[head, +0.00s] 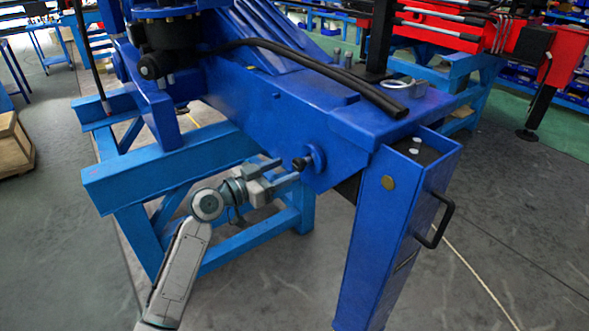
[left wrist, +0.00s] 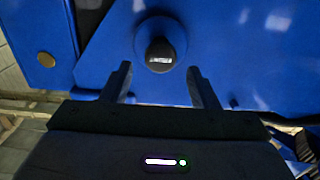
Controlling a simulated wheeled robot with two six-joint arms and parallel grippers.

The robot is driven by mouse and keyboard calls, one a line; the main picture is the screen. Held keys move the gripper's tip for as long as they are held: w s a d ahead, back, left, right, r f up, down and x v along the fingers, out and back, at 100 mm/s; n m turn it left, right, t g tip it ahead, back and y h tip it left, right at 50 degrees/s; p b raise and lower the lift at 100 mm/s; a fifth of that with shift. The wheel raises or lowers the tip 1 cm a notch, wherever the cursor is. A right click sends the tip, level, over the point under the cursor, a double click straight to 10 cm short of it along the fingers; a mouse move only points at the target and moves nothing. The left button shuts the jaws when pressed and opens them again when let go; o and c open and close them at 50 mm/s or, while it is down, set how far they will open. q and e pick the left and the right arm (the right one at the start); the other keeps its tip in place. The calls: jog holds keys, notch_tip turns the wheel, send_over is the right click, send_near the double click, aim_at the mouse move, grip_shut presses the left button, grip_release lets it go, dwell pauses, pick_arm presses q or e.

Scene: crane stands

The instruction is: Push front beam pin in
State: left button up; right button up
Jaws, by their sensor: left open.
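The front beam pin, a black knob (head: 301,163) in a round blue boss, sticks out of the side of the blue crane beam (head: 270,110). In the left wrist view the pin's dark end (left wrist: 160,54) faces me, between and just beyond the fingertips. My left gripper (head: 279,172) is open and empty, with its fingers pointing at the pin from the left; it also shows in the left wrist view (left wrist: 159,78). I cannot tell if a finger touches the pin. My right gripper is not in view.
A blue outrigger leg (head: 375,245) with a black handle (head: 436,222) stands right of the pin. A light blue stand (head: 170,165) supports the beam behind my left arm. A black hose (head: 330,72) lies on top. Grey floor is open at the right.

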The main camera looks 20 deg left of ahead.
pick_arm(q)
jog(key=shift+b+v, duration=0.55)
jog(key=shift+v, duration=1.9)
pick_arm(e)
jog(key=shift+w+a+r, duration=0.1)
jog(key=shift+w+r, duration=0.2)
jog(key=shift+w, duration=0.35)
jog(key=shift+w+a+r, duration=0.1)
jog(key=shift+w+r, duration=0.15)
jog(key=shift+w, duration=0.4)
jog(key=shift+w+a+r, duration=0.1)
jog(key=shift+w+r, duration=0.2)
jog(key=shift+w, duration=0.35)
